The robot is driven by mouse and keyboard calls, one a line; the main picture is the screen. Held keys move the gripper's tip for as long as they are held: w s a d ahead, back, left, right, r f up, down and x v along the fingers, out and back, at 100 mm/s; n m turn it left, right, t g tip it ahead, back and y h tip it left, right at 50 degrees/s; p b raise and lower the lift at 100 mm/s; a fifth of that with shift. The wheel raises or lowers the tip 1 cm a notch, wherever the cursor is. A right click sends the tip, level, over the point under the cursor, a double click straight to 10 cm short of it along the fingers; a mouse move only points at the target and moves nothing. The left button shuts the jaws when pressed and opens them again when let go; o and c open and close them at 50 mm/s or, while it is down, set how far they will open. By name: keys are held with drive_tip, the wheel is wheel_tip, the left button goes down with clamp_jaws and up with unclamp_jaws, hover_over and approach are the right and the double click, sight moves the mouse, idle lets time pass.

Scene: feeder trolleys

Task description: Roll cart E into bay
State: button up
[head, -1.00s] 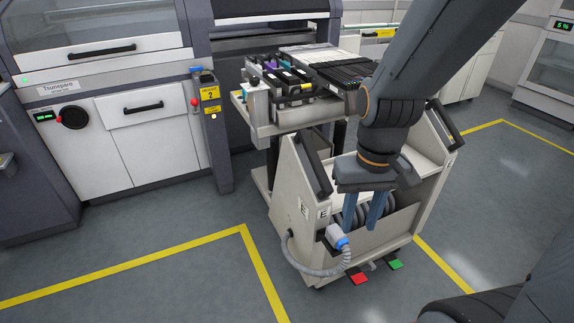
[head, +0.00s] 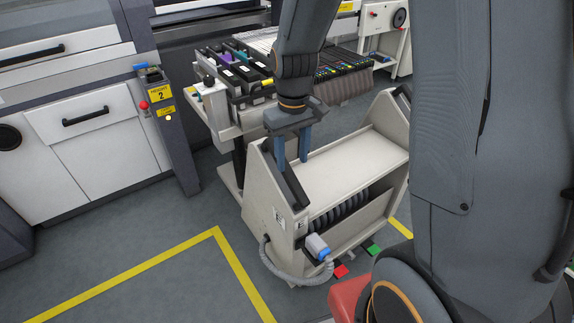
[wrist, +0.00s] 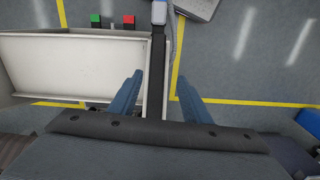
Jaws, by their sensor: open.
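My gripper (head: 293,160) is open and empty over the left side panel. In the wrist view its fingers (wrist: 159,75) stand on either side of the black bar, apart from it; I cannot tell how deep they reach. The bay's dark opening (head: 205,35) lies behind the cart, right of a post marked 2 (head: 160,100).
A red pedal (head: 340,271) and a green pedal (head: 374,250) sit at the cart's foot. A blue-white connector (head: 318,247) with a grey hose hangs on its near end. Yellow lines (head: 150,260) mark the floor; the floor left of the cart is clear.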

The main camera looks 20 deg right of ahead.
sight(287, 168)
drive_tip(key=w, duration=0.2)
drive_tip(key=shift+w+a+f+n+p, duration=0.25)
drive_tip(key=shift+w+f+n+p, duration=0.05)
drive_tip(key=shift+w+f+p, duration=0.1)
drive_tip(key=shift+w+f, duration=0.15)
drive_tip(key=shift+w, duration=0.15)
drive_tip(key=shift+f+p, duration=0.55)
drive_tip(key=shift+f, duration=3.25)
drive_tip(key=shift+c, duration=0.5)
clamp_jaws()
